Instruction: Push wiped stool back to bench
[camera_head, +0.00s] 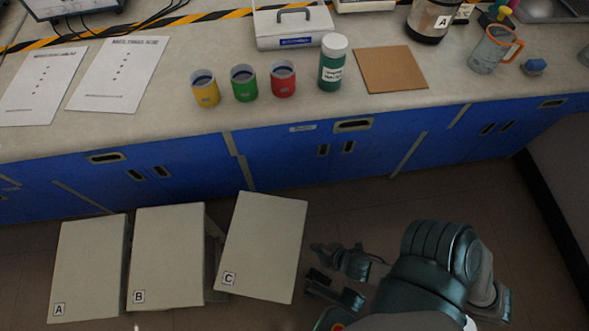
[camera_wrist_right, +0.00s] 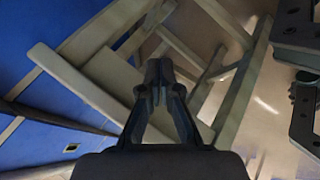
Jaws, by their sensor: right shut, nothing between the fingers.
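Three pale stools stand on the floor before the blue-fronted bench (camera_head: 450,108): stool A (camera_head: 88,262), stool B (camera_head: 167,252) and stool C (camera_head: 263,243). C is turned askew beside B, its far edge close to the bench front. No picture shows which stool was wiped. My right gripper (camera_head: 318,248) is shut and empty just right of C's seat; contact cannot be told. In the right wrist view its closed fingers (camera_wrist_right: 158,73) point towards a stool's wooden legs and rails (camera_wrist_right: 85,87). Dark jaw-like parts, possibly my left gripper (camera_head: 335,288), lie just below; their state is unclear.
Yellow, green and red cups (camera_head: 244,83), a green bottle (camera_head: 333,64), a brown board (camera_head: 390,69) and papers (camera_head: 118,73) stand or lie on the bench top. The tiled floor (camera_head: 400,200) right of stool C is clear up to the cabinets.

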